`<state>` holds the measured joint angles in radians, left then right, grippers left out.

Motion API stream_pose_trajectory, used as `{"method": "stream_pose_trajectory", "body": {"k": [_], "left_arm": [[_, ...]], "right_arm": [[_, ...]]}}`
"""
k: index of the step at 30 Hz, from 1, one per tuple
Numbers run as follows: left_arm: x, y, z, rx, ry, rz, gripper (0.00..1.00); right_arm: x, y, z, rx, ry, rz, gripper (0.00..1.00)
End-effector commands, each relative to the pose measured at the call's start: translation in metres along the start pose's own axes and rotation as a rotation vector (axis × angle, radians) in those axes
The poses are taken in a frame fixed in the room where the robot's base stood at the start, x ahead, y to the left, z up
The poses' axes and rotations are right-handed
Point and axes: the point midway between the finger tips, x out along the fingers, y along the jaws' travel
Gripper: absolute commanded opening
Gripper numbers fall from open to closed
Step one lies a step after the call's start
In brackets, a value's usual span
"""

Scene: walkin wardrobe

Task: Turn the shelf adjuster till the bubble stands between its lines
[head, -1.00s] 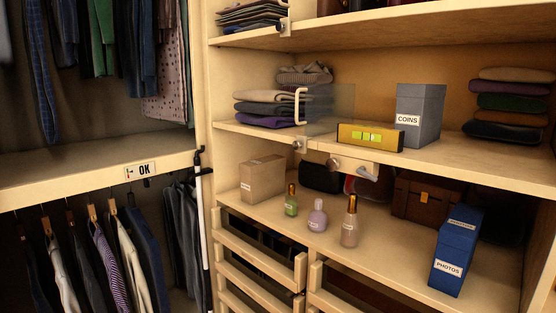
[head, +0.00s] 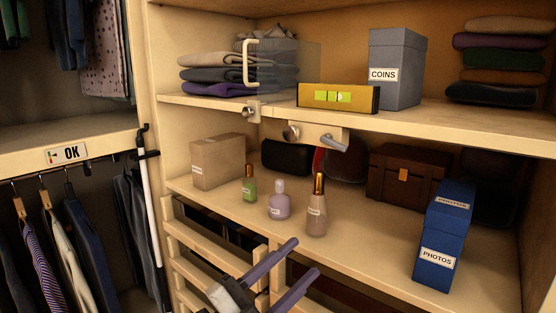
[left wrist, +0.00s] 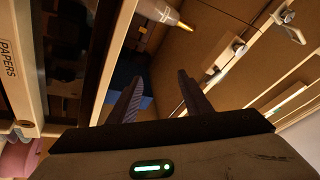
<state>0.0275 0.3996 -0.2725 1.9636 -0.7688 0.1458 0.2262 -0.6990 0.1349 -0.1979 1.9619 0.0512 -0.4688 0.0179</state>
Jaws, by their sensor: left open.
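A yellow spirit level (head: 312,97) with a bright green vial lies on the middle shelf. A pale spot shows right of the vial's middle, but it is too small to judge against the lines. The shelf adjuster (head: 313,136) is a pale block on the shelf's front edge, with a round knob at its left and a grey lever sloping down at its right. What looks like this block also shows in the left wrist view (left wrist: 226,62). My left gripper (head: 307,256) is open and empty, below and apart from the adjuster. Its fingers show in the left wrist view (left wrist: 160,77).
A grey COINS box (head: 396,70) stands behind the level, with a clear divider (head: 290,62) to its left. Drawers (head: 195,240) lie beneath.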

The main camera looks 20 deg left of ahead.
Motion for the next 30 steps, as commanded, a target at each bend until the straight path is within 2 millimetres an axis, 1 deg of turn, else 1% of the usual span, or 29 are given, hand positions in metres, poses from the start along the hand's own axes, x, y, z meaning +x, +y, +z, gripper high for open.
{"method": "stream_pose_trajectory", "body": {"k": [1, 3, 5, 6, 8, 9, 11, 12, 13, 14, 15, 17, 18, 21, 24, 27, 30], "left_arm": [[0.016, -0.014, -0.025, 0.167, 0.143, -0.006, 0.45], [0.030, -0.028, -0.061, 0.393, 0.307, 0.013, 0.45], [0.037, -0.033, -0.084, 0.594, 0.421, 0.043, 0.45], [0.039, -0.035, -0.095, 0.732, 0.481, 0.068, 0.45], [0.042, -0.037, -0.104, 0.941, 0.546, 0.115, 0.45], [0.043, -0.040, -0.105, 1.082, 0.569, 0.151, 0.45], [0.045, -0.049, -0.099, 1.291, 0.570, 0.210, 0.45], [0.047, -0.059, -0.093, 1.425, 0.550, 0.250, 0.45], [0.048, -0.068, -0.087, 1.520, 0.524, 0.279, 0.45], [0.048, -0.080, -0.081, 1.608, 0.490, 0.307, 0.45], [0.049, -0.097, -0.073, 1.714, 0.435, 0.341, 0.45], [0.047, -0.124, -0.063, 1.848, 0.338, 0.386, 0.45], [0.045, -0.143, -0.057, 1.919, 0.271, 0.409, 0.45], [0.037, -0.185, -0.049, 2.040, 0.120, 0.448, 0.45], [0.031, -0.212, -0.046, 2.099, 0.018, 0.467, 0.45], [0.033, -0.222, -0.044, 2.118, -0.023, 0.476, 0.45], [0.043, -0.222, -0.041, 2.118, -0.027, 0.477, 0.45]], "right_arm": [[0.014, 0.000, 0.012, 0.000, 0.003, -0.003, 0.61], [0.022, -0.001, 0.019, 0.000, 0.004, -0.007, 0.61], [0.029, -0.001, 0.026, 0.000, 0.006, -0.010, 0.61], [0.034, -0.002, 0.029, 0.000, 0.009, -0.013, 0.61], [0.041, -0.002, 0.034, -0.001, 0.014, -0.016, 0.61], [0.046, -0.002, 0.038, -0.002, 0.016, -0.018, 0.61], [0.053, -0.002, 0.044, -0.003, 0.016, -0.020, 0.61], [0.057, -0.002, 0.048, -0.003, 0.017, -0.021, 0.61], [0.060, -0.001, 0.050, -0.004, 0.019, -0.022, 0.61], [0.063, -0.001, 0.052, -0.005, 0.021, -0.023, 0.61], [0.067, -0.001, 0.054, -0.006, 0.024, -0.023, 0.61], [0.071, 0.000, 0.057, -0.007, 0.027, -0.024, 0.61], [0.073, 0.000, 0.059, -0.007, 0.030, -0.025, 0.61], [0.076, 0.000, 0.060, -0.008, 0.035, -0.027, 0.61], [0.078, 0.000, 0.061, -0.008, 0.033, -0.028, 0.61], [0.077, -0.001, 0.061, -0.009, 0.031, -0.029, 0.61], [0.075, -0.001, 0.060, -0.010, 0.030, -0.029, 0.61]]}}
